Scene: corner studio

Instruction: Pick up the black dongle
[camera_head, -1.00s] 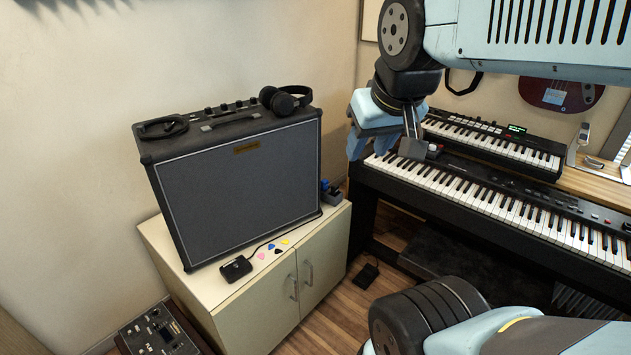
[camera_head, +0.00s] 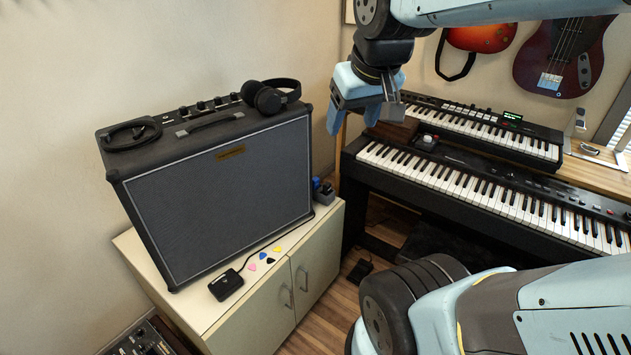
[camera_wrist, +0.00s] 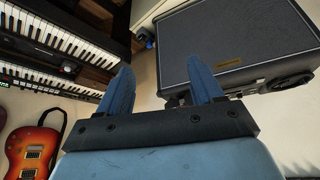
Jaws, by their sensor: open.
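A small black box with a thin cable (camera_head: 226,284), which looks like the black dongle, lies on the pale cabinet top (camera_head: 200,303) in front of the amplifier. I cannot make it out in the wrist view. My gripper (camera_head: 353,118) is open and empty, with blue fingers pointing down. It hangs in the air right of the amplifier and above the left end of the keyboards, well above and to the right of the box. In the wrist view my gripper (camera_wrist: 158,72) has nothing between its fingers.
The grey amplifier (camera_head: 220,190) fills most of the cabinet top, with black headphones (camera_head: 271,96) on it. Several coloured picks (camera_head: 263,256) lie beside the box. A small blue and black object (camera_head: 325,193) sits at the cabinet's right. Keyboards (camera_head: 470,190) stand at right.

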